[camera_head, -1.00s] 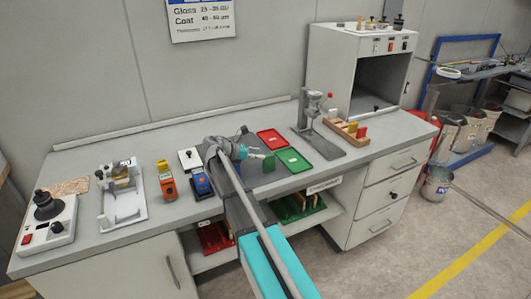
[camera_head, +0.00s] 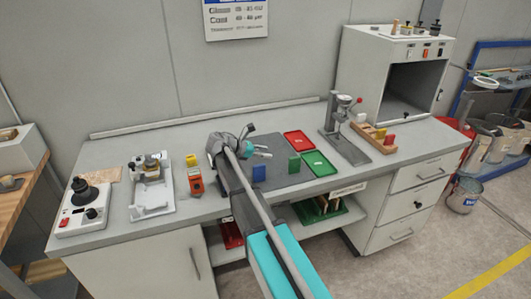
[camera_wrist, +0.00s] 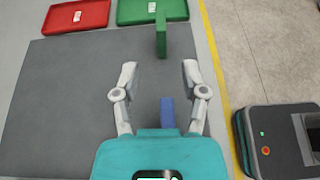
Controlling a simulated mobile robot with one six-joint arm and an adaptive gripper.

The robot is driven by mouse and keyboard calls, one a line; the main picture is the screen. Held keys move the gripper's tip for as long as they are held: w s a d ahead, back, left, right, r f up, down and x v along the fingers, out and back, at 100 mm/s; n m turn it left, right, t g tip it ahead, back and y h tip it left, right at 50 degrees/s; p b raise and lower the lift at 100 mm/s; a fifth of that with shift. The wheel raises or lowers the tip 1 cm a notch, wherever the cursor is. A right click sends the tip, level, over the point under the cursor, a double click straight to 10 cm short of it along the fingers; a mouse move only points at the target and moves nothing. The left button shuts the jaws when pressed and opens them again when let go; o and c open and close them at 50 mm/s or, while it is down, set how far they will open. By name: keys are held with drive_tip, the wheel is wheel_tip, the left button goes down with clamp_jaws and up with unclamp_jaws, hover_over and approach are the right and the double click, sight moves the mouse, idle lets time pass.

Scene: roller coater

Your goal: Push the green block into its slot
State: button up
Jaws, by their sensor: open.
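The green block (camera_head: 294,164) stands upright on the dark grey mat (camera_head: 240,183), just left of the green tray. In the wrist view the green block (camera_wrist: 161,36) stands beyond my fingertips, apart from them. My gripper (camera_wrist: 159,74) is open and empty above the mat; in the head view it (camera_head: 266,152) is left of the green block. A blue block (camera_head: 259,173) stands on the mat; in the wrist view it (camera_wrist: 167,113) shows between my fingers, nearer the palm. A wooden rack (camera_head: 366,132) at the right holds a red block (camera_head: 390,139) and a yellow block (camera_head: 381,133). I cannot tell which slot is the green block's.
A green tray (camera_head: 318,162) and a red tray (camera_head: 298,142) lie right of the mat. A stand with a red knob (camera_head: 339,128) is between trays and rack. An orange device (camera_head: 196,183) and a white fixture (camera_head: 151,190) stand at the left.

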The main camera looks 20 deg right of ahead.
idle(0.3)
drive_tip(key=s+a+f+m+y, duration=0.3)
drive_tip(key=s+m, duration=0.3)
drive_tip(key=s, duration=0.2)
drive_tip(key=s+a+f+m+y, duration=0.3)
drive_tip(key=s+m+y, duration=0.3)
drive_tip(key=s, duration=0.3)
drive_tip(key=s+a+f+m+y, duration=0.4)
drive_tip(key=s+f+m, duration=0.1)
drive_tip(key=s, duration=0.4)
drive_tip(key=shift+f+m, duration=0.25)
drive_tip(key=shift+m, duration=0.25)
